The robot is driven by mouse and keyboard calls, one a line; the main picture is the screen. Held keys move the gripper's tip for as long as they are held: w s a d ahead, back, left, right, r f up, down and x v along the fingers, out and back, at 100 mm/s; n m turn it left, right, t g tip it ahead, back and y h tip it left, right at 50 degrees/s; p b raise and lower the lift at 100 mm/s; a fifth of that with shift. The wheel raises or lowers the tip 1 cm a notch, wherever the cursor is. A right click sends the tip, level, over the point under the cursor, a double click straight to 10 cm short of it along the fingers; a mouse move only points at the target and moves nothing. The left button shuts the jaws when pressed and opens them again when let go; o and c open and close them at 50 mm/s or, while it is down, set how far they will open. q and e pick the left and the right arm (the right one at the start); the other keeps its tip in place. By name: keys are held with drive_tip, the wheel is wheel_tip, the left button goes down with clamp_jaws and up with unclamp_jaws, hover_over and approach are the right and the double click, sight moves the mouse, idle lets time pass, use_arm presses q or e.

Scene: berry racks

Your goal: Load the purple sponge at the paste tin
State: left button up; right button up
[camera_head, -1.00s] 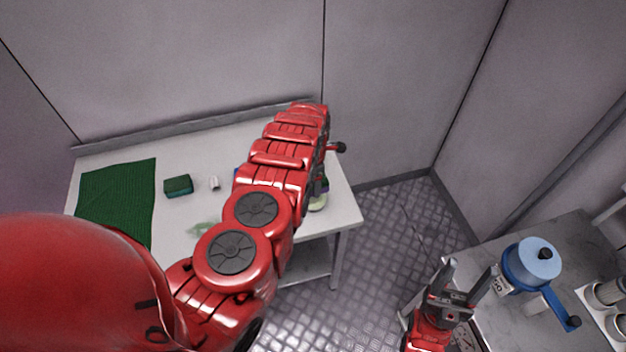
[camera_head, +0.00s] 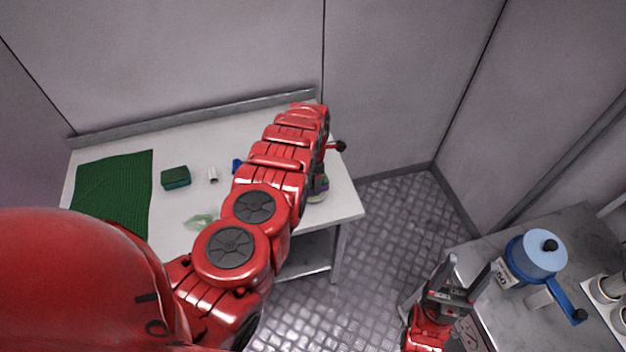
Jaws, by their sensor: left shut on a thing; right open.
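My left arm reaches over the white table (camera_head: 345,195), and its red links hide most of the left gripper and what it grips. Beside the wrist, a small purple patch, apparently the purple sponge (camera_head: 325,183), shows right at a pale green round thing, apparently the paste tin (camera_head: 317,197). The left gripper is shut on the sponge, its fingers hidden. Whether sponge and tin touch I cannot tell. My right gripper (camera_head: 470,273) is open and empty, fingers up, beside the grey counter at lower right.
On the table are a green mat (camera_head: 115,190), a dark green block (camera_head: 175,177), a small white cylinder (camera_head: 212,175) and a pale green item (camera_head: 200,220). A blue lidded pot (camera_head: 537,260) and a white tray with cups (camera_head: 605,292) stand on the counter.

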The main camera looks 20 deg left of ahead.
use_arm(q)
drive_tip(key=shift+s+f+b, duration=0.1)
drive_tip(key=shift+f+b, duration=0.45)
drive_tip(key=shift+b, duration=0.1)
idle(1.6)
drive_tip(key=shift+r, duration=0.1)
drive_tip(key=shift+r+p, duration=0.6)
drive_tip(key=shift+r, duration=0.05)
drive_tip(key=shift+r+p, duration=1.8)
drive_tip(key=shift+r, duration=1)
